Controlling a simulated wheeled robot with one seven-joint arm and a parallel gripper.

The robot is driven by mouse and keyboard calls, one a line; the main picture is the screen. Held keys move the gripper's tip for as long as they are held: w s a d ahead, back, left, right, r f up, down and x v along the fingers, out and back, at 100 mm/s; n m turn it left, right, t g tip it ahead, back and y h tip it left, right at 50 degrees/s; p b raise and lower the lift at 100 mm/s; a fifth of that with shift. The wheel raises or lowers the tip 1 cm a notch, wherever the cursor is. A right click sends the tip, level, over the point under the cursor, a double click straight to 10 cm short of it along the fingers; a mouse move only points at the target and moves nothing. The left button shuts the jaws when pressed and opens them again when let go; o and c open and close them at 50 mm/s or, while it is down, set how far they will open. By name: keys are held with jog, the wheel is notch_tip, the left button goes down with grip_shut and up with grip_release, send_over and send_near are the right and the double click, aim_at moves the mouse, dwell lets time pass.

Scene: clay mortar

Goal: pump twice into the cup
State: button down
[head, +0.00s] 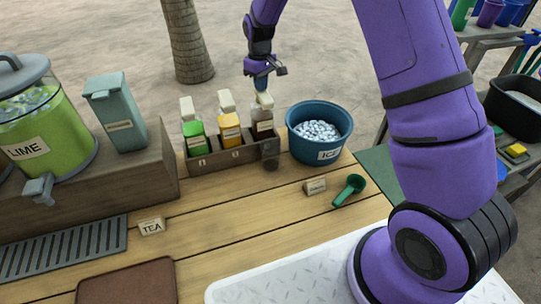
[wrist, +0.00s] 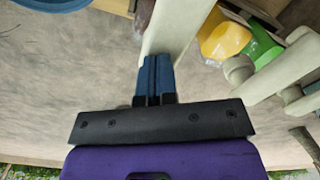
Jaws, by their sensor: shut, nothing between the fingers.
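Three pump bottles stand in a wooden rack (head: 222,160) in the head view: a green one (head: 194,142), a yellow one (head: 230,130) and a third with a dark body (head: 263,122). All have pale pump heads. A dark, see-through cup (head: 271,152) stands in front of the third bottle, at the rack's right end. My gripper (head: 263,84) is shut and empty, pointing down right over the third bottle's pump head. In the wrist view its blue fingertips (wrist: 155,65) are together against the pale pump head (wrist: 178,22); whether they touch is unclear.
A blue ice tub (head: 320,135) stands close right of the rack. A green scoop (head: 349,189) lies in front. A lime dispenser (head: 45,110) and a grey-blue carton (head: 117,115) stand at left. The wooden counter (head: 240,215) is clear in the middle.

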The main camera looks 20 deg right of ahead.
dwell(0.3)
jog(key=shift+r, duration=2)
jog(key=shift+f, duration=0.15)
jog(key=shift+f, duration=1.9)
jog(key=shift+r, duration=2)
jog(key=shift+r, duration=0.15)
jog(key=shift+r, duration=2.9)
